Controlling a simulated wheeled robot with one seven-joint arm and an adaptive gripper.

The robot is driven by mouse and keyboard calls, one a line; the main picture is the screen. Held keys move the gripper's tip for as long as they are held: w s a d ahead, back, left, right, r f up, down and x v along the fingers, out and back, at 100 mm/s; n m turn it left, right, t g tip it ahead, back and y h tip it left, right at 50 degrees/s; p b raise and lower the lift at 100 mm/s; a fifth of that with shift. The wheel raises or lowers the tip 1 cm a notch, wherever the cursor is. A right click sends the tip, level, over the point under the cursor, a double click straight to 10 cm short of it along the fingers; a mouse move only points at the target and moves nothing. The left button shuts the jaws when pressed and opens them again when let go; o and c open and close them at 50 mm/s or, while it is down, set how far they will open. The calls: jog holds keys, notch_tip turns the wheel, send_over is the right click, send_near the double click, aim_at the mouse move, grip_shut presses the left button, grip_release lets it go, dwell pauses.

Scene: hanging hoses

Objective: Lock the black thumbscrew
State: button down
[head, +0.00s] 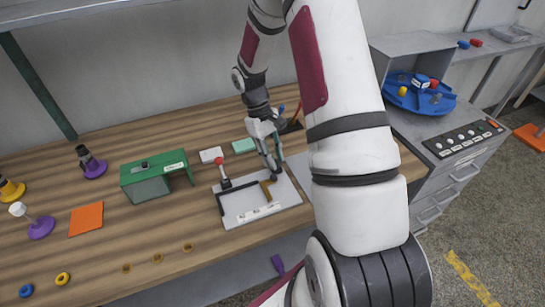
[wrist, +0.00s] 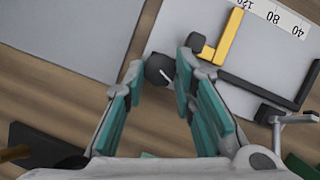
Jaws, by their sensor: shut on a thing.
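The black thumbscrew (wrist: 158,70) is a round dark knob with a pale line across its top, seen in the wrist view at the edge of the light grey fixture plate (wrist: 192,18). My gripper (wrist: 161,66) is over it, with one teal-padded finger on each side, shut on the knob. A yellow L-shaped piece (wrist: 226,42) lies on the plate beside the right fingertip. In the head view my gripper (head: 273,170) points down at the back right of the plate (head: 238,203), and its fingers hide the thumbscrew.
A black rail (wrist: 257,83) and a numbered scale (wrist: 275,15) are on the plate. A red-knobbed post (head: 220,163) stands at its left rear. A green stand (head: 155,172), white block (head: 211,155) and pale green block (head: 243,146) are nearby. The wooden bench front is mostly clear.

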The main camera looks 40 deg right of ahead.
jog(key=m, duration=0.2)
jog(key=m+y, duration=0.1)
jog(key=m, duration=0.1)
jog(key=m+y+b, duration=0.1)
jog(key=m, duration=0.1)
jog(key=shift+d+t, duration=0.3)
jog(key=m+t+y, duration=0.1)
jog(key=m, duration=0.2)
jog(key=m+y, duration=0.1)
jog(key=m, duration=0.3)
jog(key=shift+s+d+t, duration=0.15)
jog(key=shift+d+t, duration=0.05)
jog(key=shift+t, duration=0.2)
jog(key=c, duration=1.3)
grip_release()
jog(key=v, duration=1.2)
jog(key=shift+s+d, duration=0.1)
jog(key=shift+d, duration=0.1)
jog(key=shift+a, duration=0.1)
